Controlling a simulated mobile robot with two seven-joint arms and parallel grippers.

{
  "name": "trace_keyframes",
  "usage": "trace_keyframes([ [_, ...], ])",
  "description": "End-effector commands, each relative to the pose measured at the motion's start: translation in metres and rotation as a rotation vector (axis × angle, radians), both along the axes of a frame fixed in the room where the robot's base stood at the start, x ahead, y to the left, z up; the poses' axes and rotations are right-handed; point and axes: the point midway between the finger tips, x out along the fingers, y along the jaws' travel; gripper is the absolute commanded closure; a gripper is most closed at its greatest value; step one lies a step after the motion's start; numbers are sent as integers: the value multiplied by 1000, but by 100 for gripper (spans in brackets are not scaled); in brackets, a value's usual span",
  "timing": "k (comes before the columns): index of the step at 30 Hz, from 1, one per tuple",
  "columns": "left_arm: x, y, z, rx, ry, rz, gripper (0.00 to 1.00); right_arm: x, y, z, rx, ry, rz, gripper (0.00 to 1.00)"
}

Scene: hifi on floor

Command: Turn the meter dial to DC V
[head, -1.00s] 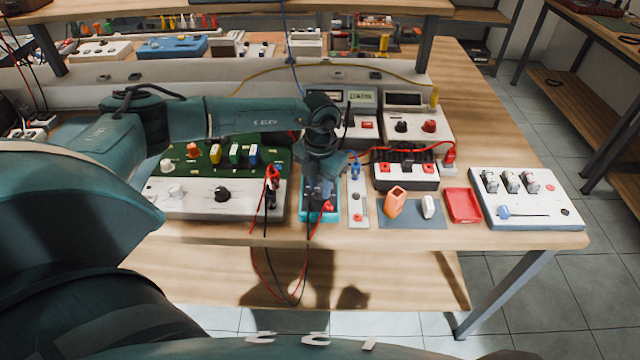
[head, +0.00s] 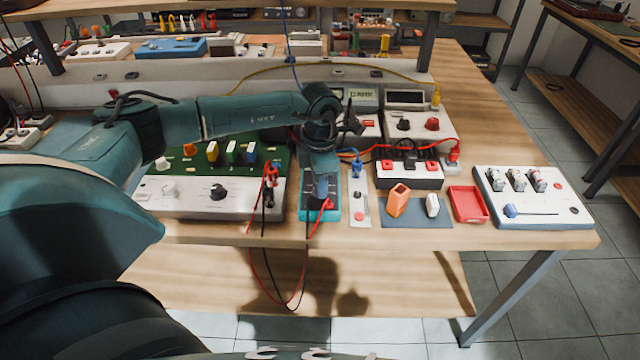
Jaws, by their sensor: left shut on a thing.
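The meter (head: 305,214) is a teal-edged handheld unit lying near the bench's front edge, with red and black leads running from its lower end. My left gripper (head: 321,192) points down onto the meter from above and is shut on its dial. The dial and its markings are hidden under the gripper, so its setting cannot be read. My right gripper is not in the head view.
A white control box (head: 240,202) with a green board stands left of the meter. A narrow white strip (head: 359,205) stands close on its right, then an orange holder (head: 398,201) and a red tray (head: 468,204). Red and black leads (head: 272,285) hang over the front edge.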

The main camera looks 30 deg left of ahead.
Motion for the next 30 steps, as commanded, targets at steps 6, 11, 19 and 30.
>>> trace_keyframes([
  [6, 0, 0, 0, 0, -1, -51, 99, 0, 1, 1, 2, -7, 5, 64],
  [11, 0, 0, 1, 0, -1, -60, 99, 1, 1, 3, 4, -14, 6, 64],
  [19, 0, 0, 1, 0, -1, -60, 99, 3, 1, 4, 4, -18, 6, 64],
  [30, 0, 0, 0, -1, -1, -60, 54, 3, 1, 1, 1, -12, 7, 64],
])
